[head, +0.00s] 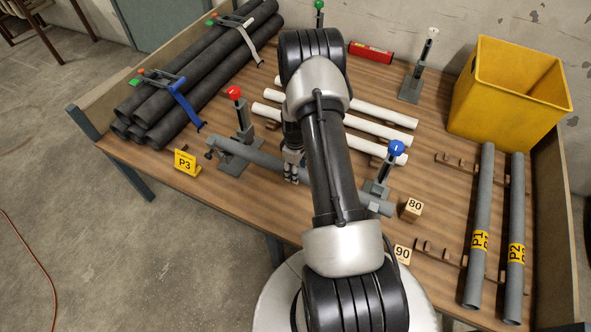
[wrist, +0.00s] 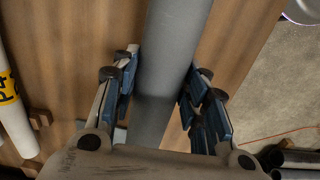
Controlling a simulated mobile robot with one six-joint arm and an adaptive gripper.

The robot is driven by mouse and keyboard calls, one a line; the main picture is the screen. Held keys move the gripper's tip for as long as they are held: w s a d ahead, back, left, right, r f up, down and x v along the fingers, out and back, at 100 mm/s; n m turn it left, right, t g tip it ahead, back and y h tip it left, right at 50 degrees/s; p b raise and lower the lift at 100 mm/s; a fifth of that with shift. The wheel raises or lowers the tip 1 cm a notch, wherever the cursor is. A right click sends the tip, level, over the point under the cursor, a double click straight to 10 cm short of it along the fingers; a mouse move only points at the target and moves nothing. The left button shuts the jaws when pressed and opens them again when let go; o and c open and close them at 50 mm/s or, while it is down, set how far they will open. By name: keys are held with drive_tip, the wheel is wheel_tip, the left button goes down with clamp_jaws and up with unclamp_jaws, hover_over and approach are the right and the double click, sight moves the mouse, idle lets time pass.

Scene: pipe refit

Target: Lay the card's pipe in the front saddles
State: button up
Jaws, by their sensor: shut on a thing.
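A yellow card (head: 186,162) reading P3 stands at the table's front left. A plain grey pipe (head: 262,160) runs along the front, past the red-knobbed clamp stand (head: 240,122) and the blue-knobbed clamp stand (head: 379,184). My gripper (head: 291,174) is shut on this pipe between the two stands. In the wrist view the pipe (wrist: 167,55) passes between my blue-padded fingers (wrist: 160,100). No label shows on its visible parts. The pipe is at the saddles, but I cannot tell whether it rests fully in both. My arm hides part of its right half.
Grey pipes P1 (head: 480,210) and P2 (head: 515,210) lie on the right. White pipes (head: 377,130) lie behind my arm. Dark pipes (head: 190,85) are stacked back left, a yellow bin (head: 505,100) back right. Blocks marked 80 (head: 412,208) and 90 (head: 402,254) sit near the front.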

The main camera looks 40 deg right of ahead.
drive_tip(key=shift+f+b, duration=0.25)
drive_tip(key=shift+b, duration=0.05)
idle(0.5)
drive_tip(key=o, duration=1.4)
wheel_tip(320, 180, up, 12)
idle(0.5)
